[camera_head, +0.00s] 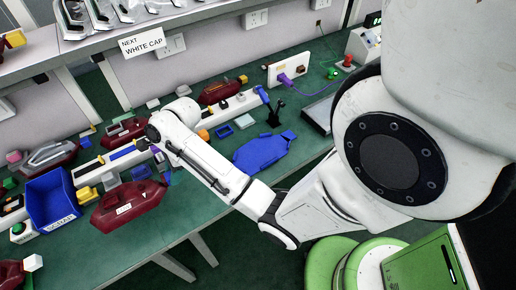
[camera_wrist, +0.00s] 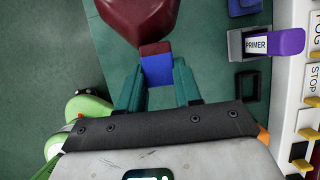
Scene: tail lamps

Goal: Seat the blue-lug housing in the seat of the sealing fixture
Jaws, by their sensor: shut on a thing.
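A dark red housing with a white label (camera_head: 124,207) is at the front edge of the green bench in the head view. It also shows at the top of the wrist view (camera_wrist: 138,16), partly cut off by the frame. Its blue lug (camera_wrist: 157,71), with a red end, sits between the teal fingers of my gripper (camera_wrist: 157,75), which are shut on it. In the head view my gripper (camera_head: 160,160) is small and partly hidden behind my wrist. I cannot tell whether the housing touches the bench. I cannot make out the sealing fixture or its seat surely.
A blue bin (camera_head: 51,200) stands left of the housing. A PRIMER holder (camera_wrist: 242,45) with a purple item is right of the lug in the wrist view. Other red housings (camera_head: 122,133) lie farther back.

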